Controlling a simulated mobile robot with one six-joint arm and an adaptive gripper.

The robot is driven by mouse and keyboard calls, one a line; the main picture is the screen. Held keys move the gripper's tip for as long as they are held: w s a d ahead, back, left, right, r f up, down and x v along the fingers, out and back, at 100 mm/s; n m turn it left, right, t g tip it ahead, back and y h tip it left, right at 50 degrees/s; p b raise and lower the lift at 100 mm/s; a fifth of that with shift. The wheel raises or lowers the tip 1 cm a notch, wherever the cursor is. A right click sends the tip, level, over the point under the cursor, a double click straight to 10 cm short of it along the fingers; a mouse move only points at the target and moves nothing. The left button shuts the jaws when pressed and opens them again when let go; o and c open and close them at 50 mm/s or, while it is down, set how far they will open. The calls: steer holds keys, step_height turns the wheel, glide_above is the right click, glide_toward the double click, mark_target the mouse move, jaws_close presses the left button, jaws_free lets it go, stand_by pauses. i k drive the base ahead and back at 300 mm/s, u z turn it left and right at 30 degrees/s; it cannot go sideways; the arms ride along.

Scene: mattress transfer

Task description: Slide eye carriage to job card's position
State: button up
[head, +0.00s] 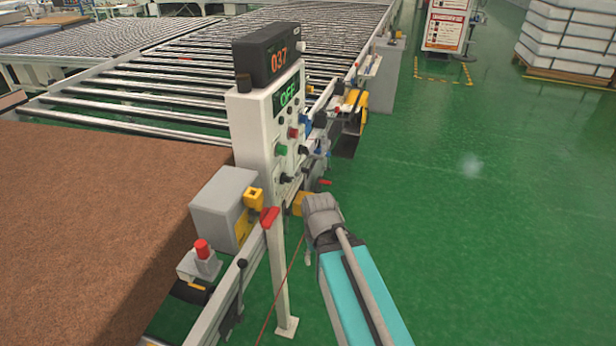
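A yellow block (299,204) with a red lever (325,182) sits low beside the conveyor's side rail, behind the end of my arm. It may be the eye carriage, but I cannot tell for certain. Another yellow bracket (253,198) is beside a grey box (222,205) on the near side of the control post. I cannot make out a job card. My teal arm reaches up from the lower right, its grey joint (323,217) in front of the yellow block. My gripper's fingers do not show.
The white control post (257,134) shows 037 and OFF, with several knobs. A brown mattress (90,215) lies at left; bare rollers (170,88) run beyond. A red button (202,249) sits at the near edge. Green floor (480,220) at right is clear.

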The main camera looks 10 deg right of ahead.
mark_target(302, 169)
steer(key=k, duration=0.35)
steer(key=z, duration=0.9)
steer(key=i, duration=1.35)
steer(key=u, duration=0.5)
